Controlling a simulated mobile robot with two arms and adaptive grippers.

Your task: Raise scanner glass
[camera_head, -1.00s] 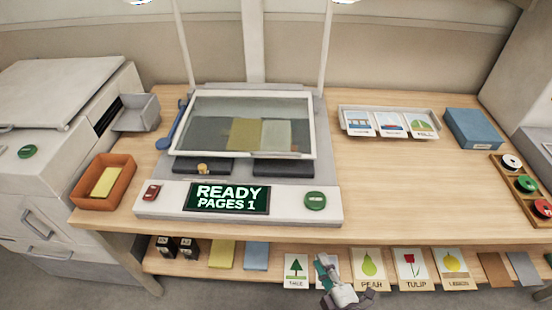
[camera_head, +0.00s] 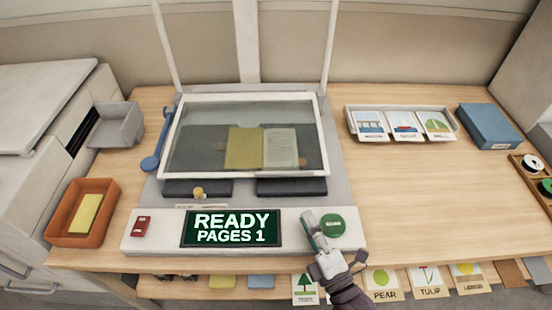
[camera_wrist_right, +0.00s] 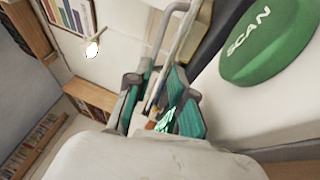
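The scanner glass (camera_head: 212,120) is a clear pane in a white frame, lying over the scanner bed. An open book (camera_head: 245,150) with a yellow and a pale side shows through it. A blue handle (camera_head: 152,162) is at the scanner's left side. The front panel display (camera_head: 232,228) reads "READY PAGES 1". My right gripper (camera_head: 312,226) is over the right part of the front panel, just left of the green button (camera_head: 332,224), apart from the glass. In the right wrist view its teal-padded fingers (camera_wrist_right: 160,102) are apart, with nothing held between them. My left gripper is out of view.
An orange tray (camera_head: 60,238) and a grey bin (camera_head: 116,125) stand left of the scanner. A card tray (camera_head: 355,110) and a blue box (camera_head: 490,126) are at the right.

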